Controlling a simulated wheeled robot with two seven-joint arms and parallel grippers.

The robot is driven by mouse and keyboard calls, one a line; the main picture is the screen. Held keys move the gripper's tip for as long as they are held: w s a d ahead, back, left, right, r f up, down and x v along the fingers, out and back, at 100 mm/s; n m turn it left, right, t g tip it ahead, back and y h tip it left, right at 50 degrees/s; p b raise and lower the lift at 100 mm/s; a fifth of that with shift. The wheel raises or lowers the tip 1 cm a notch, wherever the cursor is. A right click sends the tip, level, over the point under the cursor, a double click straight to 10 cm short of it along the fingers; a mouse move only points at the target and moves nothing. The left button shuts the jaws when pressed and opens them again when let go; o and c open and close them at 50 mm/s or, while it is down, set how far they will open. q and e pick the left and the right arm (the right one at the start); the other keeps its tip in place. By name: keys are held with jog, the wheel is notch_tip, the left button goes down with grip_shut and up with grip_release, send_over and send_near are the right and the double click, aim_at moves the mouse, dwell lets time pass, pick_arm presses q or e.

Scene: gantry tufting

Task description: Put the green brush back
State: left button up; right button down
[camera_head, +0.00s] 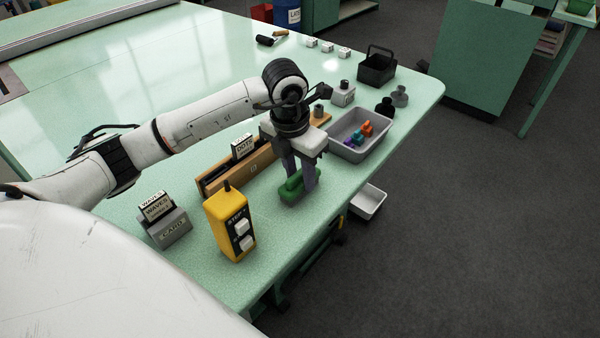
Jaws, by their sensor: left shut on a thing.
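The green brush (291,194) is between the fingers of my left gripper (298,180), which is shut on it and points down. The brush is low over the green table near its right edge; I cannot tell whether it touches the top. A grey tray (345,152) stands just beyond and to the right of the gripper. In it lie small orange, teal and purple pieces. My right gripper is not in view.
A yellow STEP box (219,214) and a grey CARD holder (168,231) stand nearer. A wooden rack (215,181) with a DOTS card lies left of the gripper. A black basket (376,70) stands farther back. A white bin (368,203) is below the table edge.

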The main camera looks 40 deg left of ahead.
aim_at(294, 176)
pick_arm(q)
jog(key=shift+f, duration=0.2)
jog(key=o, duration=1)
jog(key=shift+r, duration=0.1)
jog(key=r, duration=0.4)
jog(key=s+r, duration=0.1)
jog(key=r, duration=0.7)
jog(key=shift+s+a, duration=0.1)
jog(key=shift+s, duration=0.3)
